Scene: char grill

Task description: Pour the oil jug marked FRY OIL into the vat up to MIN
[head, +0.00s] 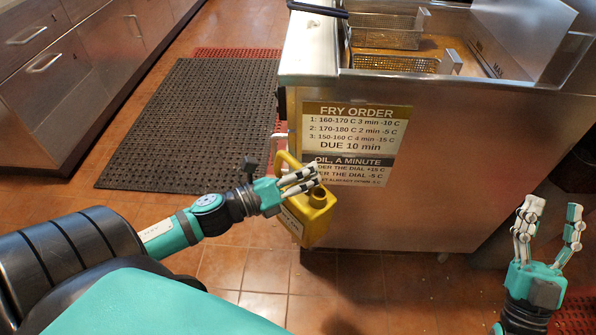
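The yellow oil jug (315,222) is in front of the steel fryer, roughly upright with a slight tilt, its open round spout facing up. A white label shows on its left side, but its words cannot be read. My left gripper (302,181) is shut on the jug at its handle, with the fingers lying across its top. The vat (462,50) is the open well in the fryer top, up and to the right of the jug. Dark marks show on its right inner wall; MIN cannot be made out. My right gripper (548,228) is open and empty at the right.
Two wire baskets (388,36) sit in the fryer, and a dark handle (318,9) sticks out left. The fryer's front panel (440,180) carries a FRY ORDER sign (356,128). A black floor mat (190,125) and steel drawers (60,80) are at left.

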